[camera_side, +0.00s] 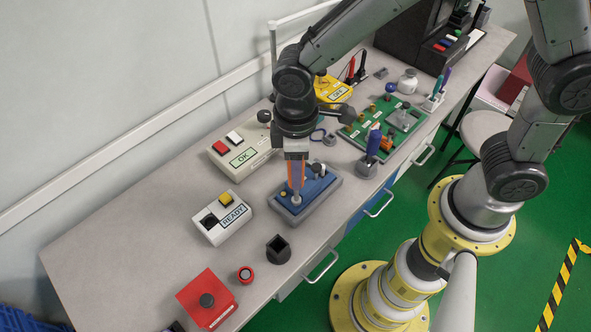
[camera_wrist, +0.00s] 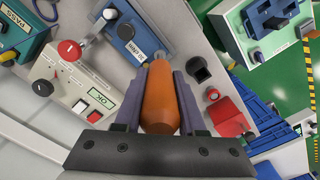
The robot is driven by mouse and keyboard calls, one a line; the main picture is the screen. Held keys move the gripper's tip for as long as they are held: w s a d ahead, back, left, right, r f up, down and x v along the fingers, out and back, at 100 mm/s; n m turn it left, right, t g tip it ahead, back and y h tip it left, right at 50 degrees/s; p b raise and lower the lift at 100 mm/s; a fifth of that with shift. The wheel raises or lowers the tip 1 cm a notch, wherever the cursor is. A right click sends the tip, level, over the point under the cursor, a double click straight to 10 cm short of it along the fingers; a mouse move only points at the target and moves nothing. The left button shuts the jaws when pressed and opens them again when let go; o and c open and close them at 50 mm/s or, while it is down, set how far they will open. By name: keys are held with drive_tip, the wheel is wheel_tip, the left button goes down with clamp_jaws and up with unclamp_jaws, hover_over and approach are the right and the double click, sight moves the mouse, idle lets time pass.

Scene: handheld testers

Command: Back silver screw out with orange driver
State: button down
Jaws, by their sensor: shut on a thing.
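My gripper (camera_side: 296,158) is shut on the orange driver (camera_side: 296,176), which points down upright over the blue tester (camera_side: 318,187). In the wrist view the driver's orange handle (camera_wrist: 160,100) sits between the two fingers, with its far end toward the blue tester (camera_wrist: 128,38). The driver's lower end is at a small silver post (camera_side: 296,200) near the tester's front left corner. I take this to be the silver screw; whether the tip is seated in it is too small to tell. A dark knob and a small yellow button also stand on the tester.
The OK box (camera_side: 240,148) stands behind left, the READY box (camera_side: 222,218) to the left. A dark square cup (camera_side: 278,249), a red button (camera_side: 245,274) and a red box (camera_side: 208,298) stand in front. A holder (camera_side: 367,167) and green board (camera_side: 385,128) stand to the right.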

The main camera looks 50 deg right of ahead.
drive_tip(key=shift+w+a+r, duration=0.1)
drive_tip(key=shift+r, duration=2.4)
